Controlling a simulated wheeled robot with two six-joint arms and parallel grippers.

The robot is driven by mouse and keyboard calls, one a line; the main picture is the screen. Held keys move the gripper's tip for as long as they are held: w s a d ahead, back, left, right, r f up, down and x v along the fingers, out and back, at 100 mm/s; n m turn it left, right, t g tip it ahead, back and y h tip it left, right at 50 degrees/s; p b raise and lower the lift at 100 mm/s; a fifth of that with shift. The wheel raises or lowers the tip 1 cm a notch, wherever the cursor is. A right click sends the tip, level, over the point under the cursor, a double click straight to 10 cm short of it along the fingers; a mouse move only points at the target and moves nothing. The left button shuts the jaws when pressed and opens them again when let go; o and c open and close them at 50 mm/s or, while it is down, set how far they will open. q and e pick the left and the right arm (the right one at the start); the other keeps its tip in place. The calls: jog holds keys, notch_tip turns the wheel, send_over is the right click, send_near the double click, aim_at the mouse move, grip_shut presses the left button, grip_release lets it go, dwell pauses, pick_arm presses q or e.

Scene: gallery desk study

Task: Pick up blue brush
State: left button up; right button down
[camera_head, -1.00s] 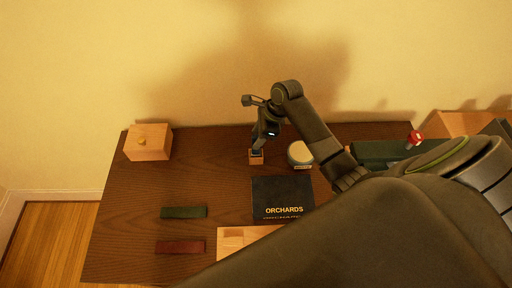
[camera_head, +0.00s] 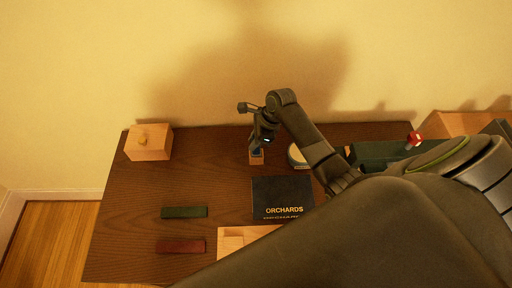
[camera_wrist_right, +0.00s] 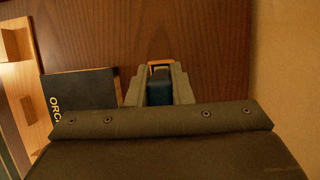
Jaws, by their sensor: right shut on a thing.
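My right gripper (camera_head: 262,140) is above the back middle of the dark desk and points down. It is shut on the blue brush (camera_head: 256,151). In the right wrist view the blue brush (camera_wrist_right: 159,92) shows between the two fingers (camera_wrist_right: 159,90). A small wooden holder (camera_head: 256,160) stands directly below the gripper, and its orange-brown rim (camera_wrist_right: 160,63) appears just beyond the brush. I cannot tell whether the brush is still inside the holder. My left gripper is not in view.
A round tin (camera_head: 296,154) stands right of the holder, partly behind my arm. A black book (camera_head: 282,192) lies in front. A wooden box (camera_head: 148,143) stands at left, with green (camera_head: 184,212) and red (camera_head: 180,247) bars nearer. The desk's middle left is clear.

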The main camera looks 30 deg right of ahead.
jog(key=shift+r, duration=0.1)
notch_tip(320, 180, up, 10)
jog(key=shift+f+b, duration=0.1)
jog(key=shift+b, duration=0.2)
jog(key=shift+f, duration=0.1)
dwell(0.5)
